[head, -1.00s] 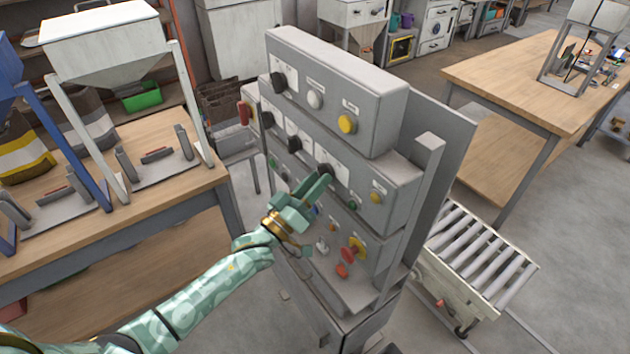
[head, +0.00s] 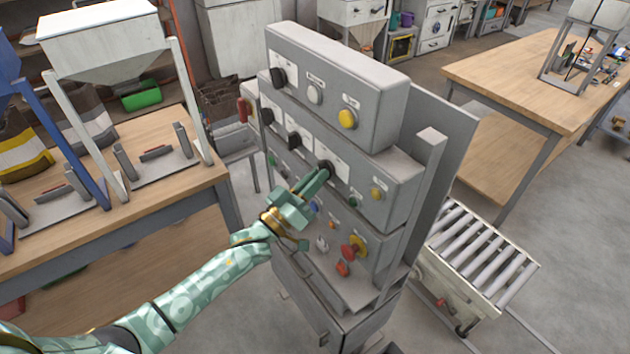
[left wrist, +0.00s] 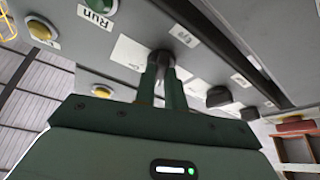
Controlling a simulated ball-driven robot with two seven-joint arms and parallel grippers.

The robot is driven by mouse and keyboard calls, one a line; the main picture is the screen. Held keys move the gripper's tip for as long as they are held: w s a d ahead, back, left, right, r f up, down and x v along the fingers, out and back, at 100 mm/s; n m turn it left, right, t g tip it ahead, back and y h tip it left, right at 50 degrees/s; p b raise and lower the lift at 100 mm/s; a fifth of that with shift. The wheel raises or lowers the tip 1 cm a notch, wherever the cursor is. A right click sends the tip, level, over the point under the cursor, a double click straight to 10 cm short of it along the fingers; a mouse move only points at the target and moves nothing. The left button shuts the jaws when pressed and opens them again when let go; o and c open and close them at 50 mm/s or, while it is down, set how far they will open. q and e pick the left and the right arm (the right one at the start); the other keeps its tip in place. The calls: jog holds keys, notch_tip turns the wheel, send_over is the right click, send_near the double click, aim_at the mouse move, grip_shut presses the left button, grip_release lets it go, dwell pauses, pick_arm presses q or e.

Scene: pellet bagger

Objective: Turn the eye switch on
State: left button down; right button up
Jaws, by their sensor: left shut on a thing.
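The eye switch (head: 325,167) is a black rotary knob on a white label plate, at the right end of the middle row of knobs on the grey control panel (head: 340,78). In the left wrist view the knob (left wrist: 161,59) sits beside a label reading "Eye". My left gripper (head: 318,178) is shut on this knob, with its green fingertips (left wrist: 160,75) on either side of it. The fingers hide part of the knob, and I cannot read its setting. My right gripper is not in view.
Other black knobs (head: 294,140) lie left of the eye switch, and a yellow button (head: 377,194) lies right. A red mushroom button (head: 353,247) is below. A roller conveyor (head: 478,255) stands right of the panel, and a wooden bench (head: 170,187) stands left.

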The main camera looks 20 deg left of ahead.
pick_arm(q)
jog(key=shift+w+a+m+g+h+b, duration=0.1)
jog(key=shift+m+g+h+b, duration=0.8)
jog(key=shift+m, duration=1.6)
jog(key=shift+w+a+m+g+h+b, duration=0.15)
jog(key=shift+m+g+h+b, duration=0.75)
jog(key=shift+m, duration=1.6)
jog(key=shift+a+m+g+h+b, duration=0.1)
jog(key=shift+m+g+h+b, duration=0.8)
jog(key=shift+m, duration=1.6)
jog(key=shift+m+p, duration=0.3)
jog(key=shift+p, duration=0.05)
jog(key=c, duration=1.5)
grip_release()
jog(key=shift+o, duration=0.2)
